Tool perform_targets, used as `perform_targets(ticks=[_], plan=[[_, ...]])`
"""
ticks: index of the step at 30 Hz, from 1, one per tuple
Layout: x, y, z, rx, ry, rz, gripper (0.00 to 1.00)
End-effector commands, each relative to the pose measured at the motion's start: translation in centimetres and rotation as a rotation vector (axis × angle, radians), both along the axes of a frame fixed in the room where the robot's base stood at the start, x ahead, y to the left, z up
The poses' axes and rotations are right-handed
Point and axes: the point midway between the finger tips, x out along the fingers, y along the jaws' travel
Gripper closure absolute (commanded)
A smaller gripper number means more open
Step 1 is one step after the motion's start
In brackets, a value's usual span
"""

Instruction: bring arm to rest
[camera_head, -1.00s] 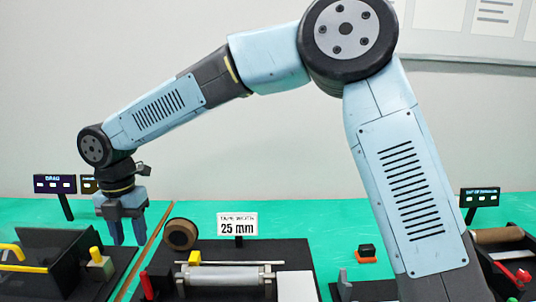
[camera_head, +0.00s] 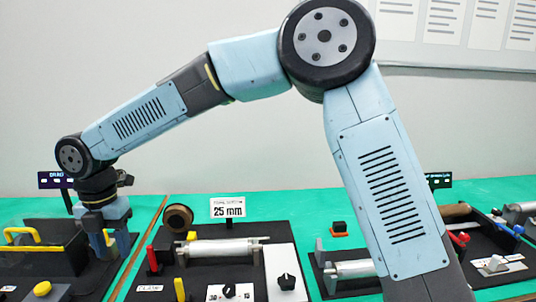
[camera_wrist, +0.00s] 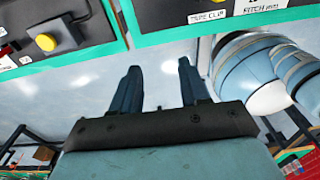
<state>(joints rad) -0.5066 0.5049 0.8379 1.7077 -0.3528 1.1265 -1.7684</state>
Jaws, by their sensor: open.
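My arm spans the head view, with its elbow high and its forearm reaching down to the left. My gripper (camera_head: 108,246) points down over the left part of the green bench, near the black station at the far left. In the wrist view my gripper (camera_wrist: 162,90) shows two blue fingers spread apart with nothing between them. The gripper is open and empty. In the head view the fingers overlap the station's right edge, and I cannot tell how high above it they are.
The green bench (camera_head: 290,205) holds a black station with a metal roller (camera_head: 222,249), a "25 mm" sign (camera_head: 228,209) and a dark knob (camera_head: 287,282). A yellow bar (camera_head: 35,238) and a yellow button (camera_head: 42,288) are at left. Another station with a roller (camera_head: 352,269) is at right.

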Motion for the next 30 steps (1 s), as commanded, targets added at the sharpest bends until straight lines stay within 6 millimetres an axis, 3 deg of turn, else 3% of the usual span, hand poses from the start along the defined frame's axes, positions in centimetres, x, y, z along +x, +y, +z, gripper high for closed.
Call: perform_targets(ticks=[11,17,24,30], plan=[[3.0,-4.9,1.9,-0.018,-0.072,-0.254,0.55],[5.1,-9.0,3.4,-0.019,-0.124,-0.466,0.55],[8.0,-17.7,6.3,0.000,-0.210,-0.887,0.55],[9.1,-25.3,8.7,0.045,-0.264,-1.262,0.55]])
